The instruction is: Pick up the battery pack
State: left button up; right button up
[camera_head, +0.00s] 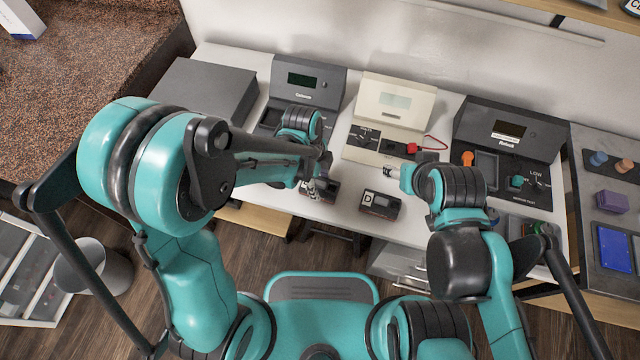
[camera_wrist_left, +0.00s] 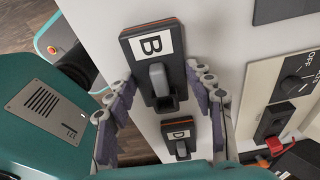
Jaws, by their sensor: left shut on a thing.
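A dark battery pack marked B (camera_head: 324,190) is at the front edge of the white table, partly hidden by my left gripper (camera_head: 314,182). In the left wrist view the pack (camera_wrist_left: 153,60) shows its white B label, orange edge and grey handle.
Behind stand a grey device (camera_head: 305,82), a cream device (camera_head: 394,103) with a red connector (camera_head: 412,148), and a dark device (camera_head: 510,130) at right. A flat grey box (camera_head: 205,88) is at back left. The side counter at right has a purple block (camera_head: 611,201) and blue tray (camera_head: 614,248).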

aim_at(323, 184)
pick_arm(q)
jog(key=shift+r+p, duration=0.3)
jog(key=shift+r, duration=0.15)
notch_tip(323, 184, up, 4)
jog(key=shift+s+d+p, duration=0.1)
jog(key=shift+d+p, duration=0.05)
jog(key=shift+p, duration=1)
jog(key=s+d+r+p, duration=0.3)
jog(key=s+d+r, duration=0.2)
jog(key=d, duration=0.4)
jog(key=shift+s+d+r, duration=0.25)
jog(key=shift+d+r, duration=0.15)
jog(key=shift+r, duration=0.15)
